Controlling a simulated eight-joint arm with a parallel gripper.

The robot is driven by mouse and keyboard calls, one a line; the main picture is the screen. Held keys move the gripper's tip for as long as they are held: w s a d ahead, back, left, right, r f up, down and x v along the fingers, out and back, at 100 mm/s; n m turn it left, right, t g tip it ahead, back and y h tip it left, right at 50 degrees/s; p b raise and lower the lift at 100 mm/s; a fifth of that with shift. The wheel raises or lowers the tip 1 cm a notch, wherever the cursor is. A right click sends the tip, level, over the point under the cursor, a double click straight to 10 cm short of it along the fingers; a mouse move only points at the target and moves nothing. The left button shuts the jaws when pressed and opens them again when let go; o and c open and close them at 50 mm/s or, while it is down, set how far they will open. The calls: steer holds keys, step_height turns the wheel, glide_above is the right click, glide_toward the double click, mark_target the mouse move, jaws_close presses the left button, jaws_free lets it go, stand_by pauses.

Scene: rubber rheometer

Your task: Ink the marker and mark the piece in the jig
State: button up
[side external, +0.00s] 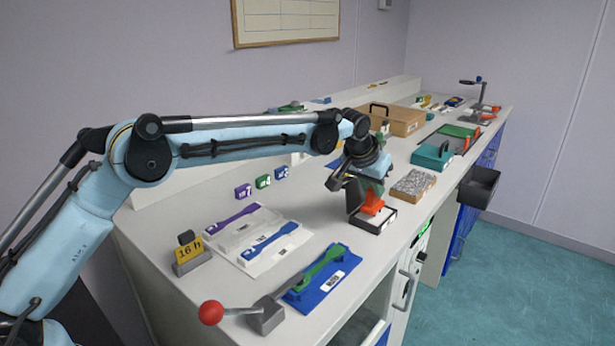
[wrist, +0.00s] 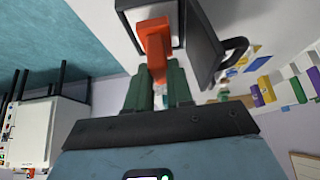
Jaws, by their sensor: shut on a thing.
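My gripper (side external: 370,188) points down over the ink pad (side external: 384,222), a low black-edged box with a pale inside. In the wrist view, its green fingers (wrist: 156,82) are shut on an orange marker (wrist: 155,42). The marker (side external: 372,203) has its lower end at or just above the pad; I cannot tell whether it touches. The pad's dark lid (side external: 353,196) stands upright on the left side. A green dumbbell-shaped piece (side external: 322,266) lies in the blue jig (side external: 336,284) at the front. A lever clamp with a red ball (side external: 210,313) stands at the jig's near end.
Clear trays with a purple piece (side external: 232,217) and a blue piece (side external: 270,238) lie left of the jig. A "16 h" sign block (side external: 189,254) stands near them. A box of grey material (side external: 413,184) and a teal box (side external: 432,158) stand beyond the pad.

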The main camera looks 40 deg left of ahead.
steer(key=shift+f, duration=0.6)
stand_by(1.2)
steer(key=shift+r, duration=3.55)
steer(key=shift+s+d+r, duration=0.15)
steer(key=shift+s+r, duration=0.1)
steer(key=shift+s, duration=0.15)
steer(key=s, duration=2.1)
steer(key=shift+d, duration=0.35)
